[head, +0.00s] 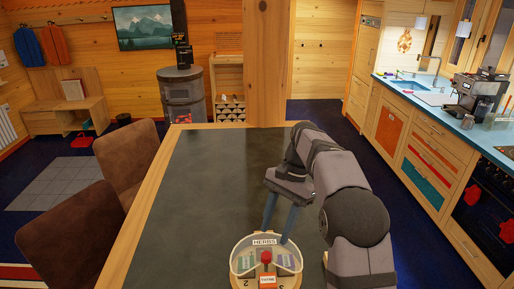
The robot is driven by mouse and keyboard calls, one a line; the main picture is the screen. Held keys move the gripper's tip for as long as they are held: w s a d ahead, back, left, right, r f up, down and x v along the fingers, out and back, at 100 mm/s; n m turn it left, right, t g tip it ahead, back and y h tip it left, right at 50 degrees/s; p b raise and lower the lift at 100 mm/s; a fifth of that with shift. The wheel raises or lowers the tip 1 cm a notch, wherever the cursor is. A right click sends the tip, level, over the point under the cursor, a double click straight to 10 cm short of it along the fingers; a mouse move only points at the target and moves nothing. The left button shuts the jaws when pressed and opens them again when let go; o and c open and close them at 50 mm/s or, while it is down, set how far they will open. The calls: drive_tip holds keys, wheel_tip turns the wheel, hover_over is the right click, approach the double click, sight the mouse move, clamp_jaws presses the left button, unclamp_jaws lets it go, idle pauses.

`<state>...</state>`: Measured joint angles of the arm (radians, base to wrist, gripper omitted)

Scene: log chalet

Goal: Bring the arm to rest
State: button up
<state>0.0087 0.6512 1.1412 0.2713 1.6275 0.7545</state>
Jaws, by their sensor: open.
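My arm reaches in from the lower right over a dark-topped table (205,185) with a light wood rim. My gripper (276,237) points down, its two bluish fingers apart. The fingertips are just behind and over the far rim of a round container (236,264) labelled HERBS at the front of the table. The container has sections inside, a red knob at its middle and an orange block in its front part. Nothing shows between the fingers. I cannot tell whether the fingertips touch the container.
Two brown chairs (129,160) stand along the table's left side. A wooden post (265,70) rises at the far end. A kitchen counter (440,105) with a coffee machine (478,92) runs along the right. The table's middle and left are bare.

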drive_tip(key=s+d+f+n+t+h, duration=0.1)
drive_tip(key=s+d+f+n, duration=0.1)
drive_tip(key=s, duration=0.5)
drive_tip(key=s+d+f+n+t+h+b, duration=0.1)
drive_tip(key=s+d+f+n, duration=0.1)
drive_tip(key=s+f+n, duration=0.2)
drive_tip(key=s+d+f+n+t+h, duration=0.1)
drive_tip(key=s+d+f+n, duration=0.1)
drive_tip(key=s+f, duration=0.4)
drive_tip(key=s+n, duration=0.1)
drive_tip(key=s, duration=0.4)
drive_tip(key=shift+s+d+f, duration=0.15)
drive_tip(key=shift+s, duration=0.1)
